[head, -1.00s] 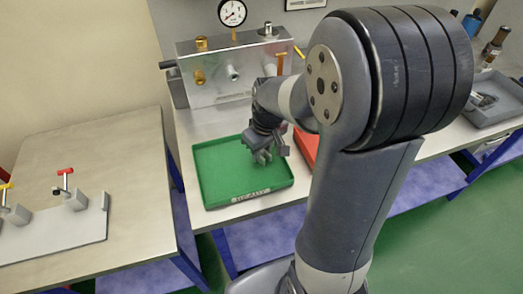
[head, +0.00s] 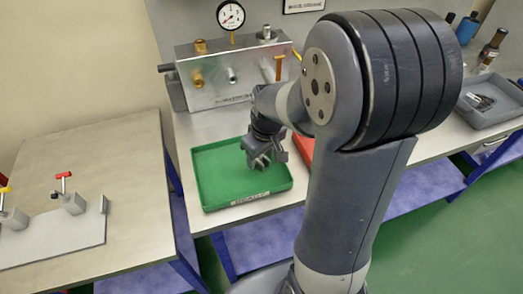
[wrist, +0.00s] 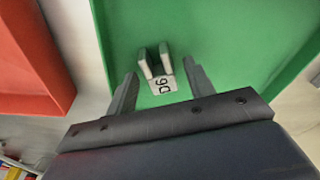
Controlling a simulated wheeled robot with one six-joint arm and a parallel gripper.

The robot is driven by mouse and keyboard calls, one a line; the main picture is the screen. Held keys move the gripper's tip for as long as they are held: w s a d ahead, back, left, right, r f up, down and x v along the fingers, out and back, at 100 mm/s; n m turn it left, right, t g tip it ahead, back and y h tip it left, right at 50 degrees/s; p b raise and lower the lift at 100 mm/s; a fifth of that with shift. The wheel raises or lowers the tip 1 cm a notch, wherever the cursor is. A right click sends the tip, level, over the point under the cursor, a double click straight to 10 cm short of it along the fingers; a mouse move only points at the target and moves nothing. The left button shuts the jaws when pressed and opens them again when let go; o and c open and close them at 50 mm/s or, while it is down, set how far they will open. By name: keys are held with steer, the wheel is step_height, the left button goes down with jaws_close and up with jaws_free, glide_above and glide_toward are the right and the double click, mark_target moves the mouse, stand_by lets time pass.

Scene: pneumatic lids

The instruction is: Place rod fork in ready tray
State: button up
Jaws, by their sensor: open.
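My gripper (wrist: 163,78) is open. In the head view my gripper (head: 260,160) is low over the right part of the ready tray (head: 215,185), which has a label on its front wall. The fork cannot be made out clearly there.
A red tray (head: 303,147) stands just right of the green one, partly hidden by my arm. A metal block with a gauge (head: 230,78) stands behind. A grey tray (head: 487,103) is at the far right. A left table (head: 90,155) holds a plate with clamps.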

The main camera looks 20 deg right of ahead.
step_height(320, 180, up, 12)
steer(key=s, duration=0.1)
steer(key=shift+s+d, duration=0.35)
steer(key=shift+r, duration=0.1)
steer(key=shift+c, duration=0.4)
